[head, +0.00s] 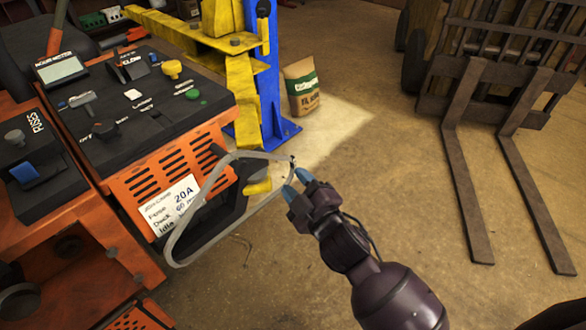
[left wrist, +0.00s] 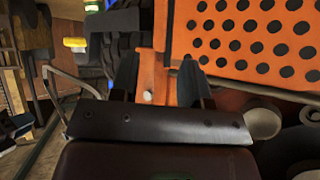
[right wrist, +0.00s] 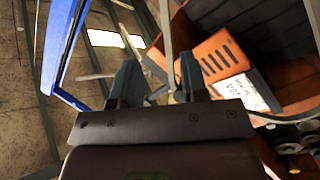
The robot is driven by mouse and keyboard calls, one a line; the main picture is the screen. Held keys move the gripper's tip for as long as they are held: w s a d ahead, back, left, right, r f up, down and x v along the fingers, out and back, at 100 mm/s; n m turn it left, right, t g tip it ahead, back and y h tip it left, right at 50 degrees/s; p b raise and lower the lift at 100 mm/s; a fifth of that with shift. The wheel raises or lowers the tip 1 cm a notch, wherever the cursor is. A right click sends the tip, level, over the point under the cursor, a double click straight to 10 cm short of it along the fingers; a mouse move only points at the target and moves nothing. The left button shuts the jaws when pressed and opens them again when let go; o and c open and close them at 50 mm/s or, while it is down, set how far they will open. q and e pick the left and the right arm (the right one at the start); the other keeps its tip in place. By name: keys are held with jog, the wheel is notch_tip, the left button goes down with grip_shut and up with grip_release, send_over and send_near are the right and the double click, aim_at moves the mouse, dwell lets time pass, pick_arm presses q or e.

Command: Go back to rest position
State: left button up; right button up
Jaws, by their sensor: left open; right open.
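My right gripper (head: 296,184) is open, with blue fingertips, low over the concrete floor. It is beside the end of a grey metal loop bar (head: 215,166) that sticks out from the orange mower (head: 160,170). I cannot tell whether the fingers touch the bar. In the right wrist view the two dark fingers (right wrist: 160,85) stand apart, with the bar beyond them. My left gripper is out of the head view. In the left wrist view its fingers (left wrist: 158,82) are open with nothing between them, facing orange mower panels (left wrist: 245,40).
A blue post (head: 266,75) with yellow lift arms (head: 240,90) stands behind the mower. A paper sack (head: 301,87) stands near it. Forklift forks (head: 465,160) lie low at right. The floor (head: 370,150) between is clear. The mower's control panel (head: 130,95) is at left.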

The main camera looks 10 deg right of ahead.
jog(key=s+d+f+m+g+h, duration=0.5)
jog(key=s+d+f+m, duration=0.7)
jog(key=s+d+f, duration=0.5)
jog(key=s+f+g, duration=0.1)
jog(key=s+f, duration=0.2)
jog(key=shift+d+m+h, duration=0.4)
jog(key=shift+a, duration=0.15)
